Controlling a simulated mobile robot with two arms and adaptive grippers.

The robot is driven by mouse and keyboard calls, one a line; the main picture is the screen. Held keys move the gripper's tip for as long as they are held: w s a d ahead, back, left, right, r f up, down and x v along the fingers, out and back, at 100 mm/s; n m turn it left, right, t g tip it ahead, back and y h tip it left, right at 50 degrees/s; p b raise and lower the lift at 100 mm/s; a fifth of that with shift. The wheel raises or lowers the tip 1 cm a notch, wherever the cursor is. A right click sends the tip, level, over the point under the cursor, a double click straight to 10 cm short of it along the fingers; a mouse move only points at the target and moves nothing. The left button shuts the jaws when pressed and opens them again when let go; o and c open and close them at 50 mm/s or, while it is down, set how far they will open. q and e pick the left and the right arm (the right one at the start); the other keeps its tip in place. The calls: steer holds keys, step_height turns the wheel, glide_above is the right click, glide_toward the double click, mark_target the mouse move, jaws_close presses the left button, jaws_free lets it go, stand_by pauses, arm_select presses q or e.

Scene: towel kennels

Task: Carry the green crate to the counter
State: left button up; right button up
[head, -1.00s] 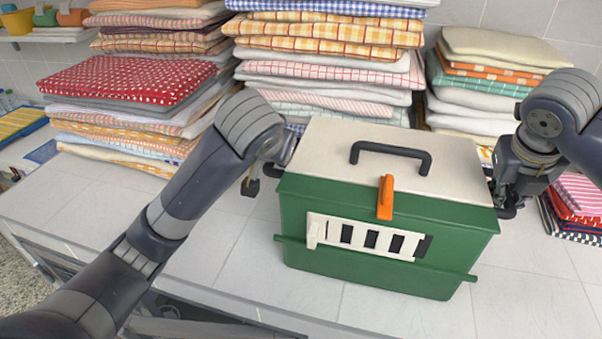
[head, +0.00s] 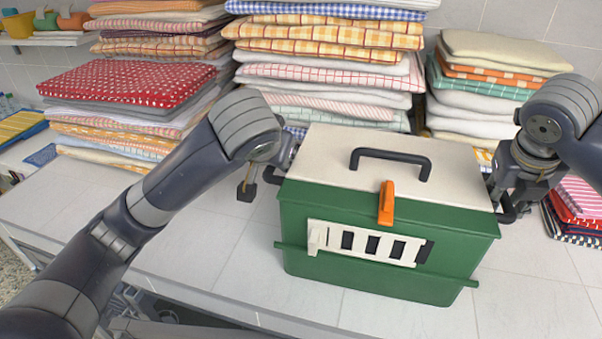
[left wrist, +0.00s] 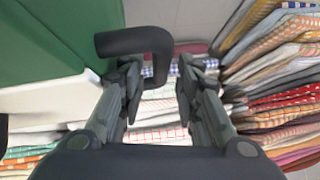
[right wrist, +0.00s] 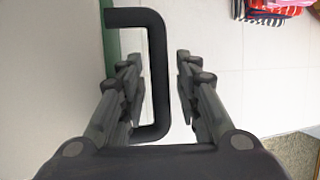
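The green crate (head: 385,270) stands upright on a white tiled worktop (head: 225,255). It has a pale lid (head: 320,155) with a black top handle, an orange latch (head: 386,203) and a pale slotted front panel. My left gripper (head: 260,183) is at its left side; in the left wrist view the fingers (left wrist: 160,75) are open, with the black side handle (left wrist: 130,42) between them. My right gripper (head: 507,200) is at its right side; in the right wrist view the fingers (right wrist: 158,75) are open, one on each side of the other side handle (right wrist: 157,50).
Tall stacks of folded towels stand behind the crate: a left stack (head: 130,80), a middle stack (head: 325,70) and a right stack (head: 490,75). More folded cloths (head: 580,205) lie at the right.

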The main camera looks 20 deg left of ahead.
arm_select(q)
steer(key=shift+v, duration=2.75)
steer(key=shift+s+a, duration=0.1)
steer(key=shift+a, duration=0.05)
arm_select(e)
steer(key=v, duration=1.2)
arm_select(q)
steer(key=shift+f, duration=0.1)
arm_select(e)
steer(key=shift+s, duration=0.1)
